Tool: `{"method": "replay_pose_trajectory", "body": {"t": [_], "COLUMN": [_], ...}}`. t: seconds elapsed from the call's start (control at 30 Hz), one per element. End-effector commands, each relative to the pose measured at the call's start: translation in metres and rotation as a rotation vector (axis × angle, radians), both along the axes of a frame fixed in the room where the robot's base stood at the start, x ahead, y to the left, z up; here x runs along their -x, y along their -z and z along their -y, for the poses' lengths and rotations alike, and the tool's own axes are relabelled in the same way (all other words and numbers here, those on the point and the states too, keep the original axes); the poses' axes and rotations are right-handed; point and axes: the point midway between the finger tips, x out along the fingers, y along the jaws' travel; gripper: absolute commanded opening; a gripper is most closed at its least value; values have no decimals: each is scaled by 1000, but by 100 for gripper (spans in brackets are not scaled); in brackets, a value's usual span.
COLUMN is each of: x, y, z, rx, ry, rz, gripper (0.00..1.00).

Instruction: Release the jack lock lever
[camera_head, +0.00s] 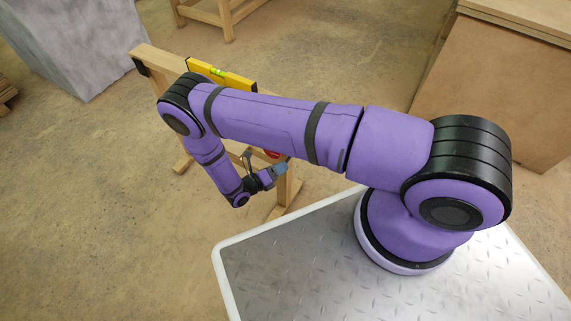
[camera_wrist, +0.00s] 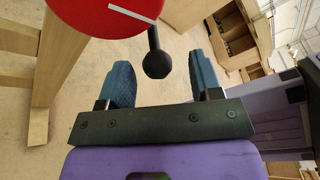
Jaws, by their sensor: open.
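The jack lock lever (camera_wrist: 156,50) is a short black rod with a round black knob. It hangs down from a red disc (camera_wrist: 103,14) with a white line on it, at the top of the wrist view. My gripper (camera_wrist: 161,76) is open, with its two blue fingers apart. The knob shows between the fingertips in the picture, with a visible gap on both sides; I cannot tell its depth. In the head view my gripper (camera_head: 279,172) is beside the wooden trestle, just below a small patch of the red disc (camera_head: 271,154). My arm hides much of that area.
A wooden trestle (camera_head: 150,58) carries a yellow spirit level (camera_head: 236,83); its wooden leg (camera_wrist: 55,60) is close at left in the wrist view. A grey block (camera_head: 70,40) and a wooden crate (camera_head: 495,85) stand farther off. Open floor lies at left.

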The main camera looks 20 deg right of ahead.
Motion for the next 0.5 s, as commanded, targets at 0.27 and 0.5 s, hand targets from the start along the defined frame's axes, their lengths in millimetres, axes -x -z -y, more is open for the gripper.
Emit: {"method": "replay_pose_trajectory", "body": {"t": [0.27,0.5], "x": [13,18], "y": [-6,-8], "z": [-46,-62], "rx": [1,0], "ry": [-1,1], "rz": [0,-1], "gripper": [59,59]}}
